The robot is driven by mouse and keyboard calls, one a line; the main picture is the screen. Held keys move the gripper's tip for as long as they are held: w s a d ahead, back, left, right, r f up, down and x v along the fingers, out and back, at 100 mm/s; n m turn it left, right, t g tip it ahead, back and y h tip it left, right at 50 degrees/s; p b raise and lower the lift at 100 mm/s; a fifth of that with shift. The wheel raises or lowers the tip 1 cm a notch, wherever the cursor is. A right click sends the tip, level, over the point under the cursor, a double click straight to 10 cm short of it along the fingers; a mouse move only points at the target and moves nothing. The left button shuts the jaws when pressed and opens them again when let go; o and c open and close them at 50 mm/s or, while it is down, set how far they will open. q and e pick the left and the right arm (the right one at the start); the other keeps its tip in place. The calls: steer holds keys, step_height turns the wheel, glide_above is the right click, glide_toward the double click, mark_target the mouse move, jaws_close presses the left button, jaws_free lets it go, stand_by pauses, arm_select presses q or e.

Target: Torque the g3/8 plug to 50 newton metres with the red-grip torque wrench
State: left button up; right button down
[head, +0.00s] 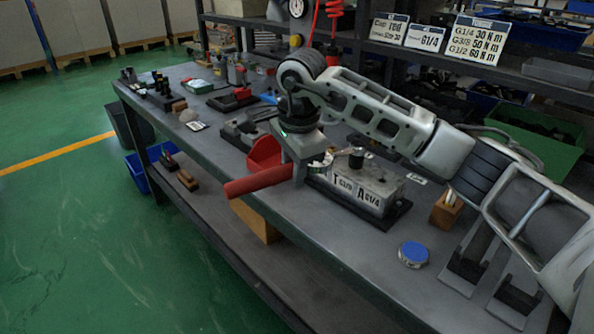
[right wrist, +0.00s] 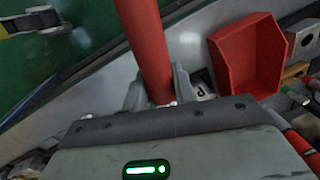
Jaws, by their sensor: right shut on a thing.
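The red-grip torque wrench (head: 258,182) is held out over the table's front edge, its grip pointing left. My right gripper (head: 300,172) is shut on it at the inner end of the red grip. In the right wrist view the red grip (right wrist: 146,45) rises between the fingers. The grey valve block (head: 365,190) sits just right of the gripper, with labels reading T G3/8 and A G1/4. A dark round part (head: 357,156) stands at the block's top, level with the wrench; whether it is the wrench head and seated on the plug I cannot tell. My left gripper is out of view.
A red bin (head: 265,151) stands close behind the wrench grip. A blue-topped round tin (head: 413,253) and a wooden block (head: 446,210) are right of the valve block. A sign (head: 477,40) reads G3/8 50 N m. The aisle in front is clear.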

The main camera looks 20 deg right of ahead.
steer(key=shift+w+r, duration=0.15)
steer(key=shift+w, duration=0.15)
steer(key=shift+s+d+n, duration=0.25)
steer(key=shift+s+n, duration=0.45)
steer(key=shift+s, duration=0.55)
steer(key=shift+s+d+n+y+b, duration=0.15)
steer(key=shift+s+d+n+b, duration=0.15)
steer(key=shift+s+n, duration=0.25)
steer(key=shift+s+d+n+y+b, duration=0.15)
steer(key=shift+s+n+b, duration=0.15)
steer(key=shift+s, duration=0.35)
steer(key=shift+s+d+n+b, duration=0.25)
steer(key=shift+s+d+n, duration=0.05)
steer(key=shift+s+n, duration=0.25)
steer(key=shift+s+d+n+b, duration=0.2)
steer(key=shift+s+d+n, duration=0.15)
steer(key=shift+s, duration=0.2)
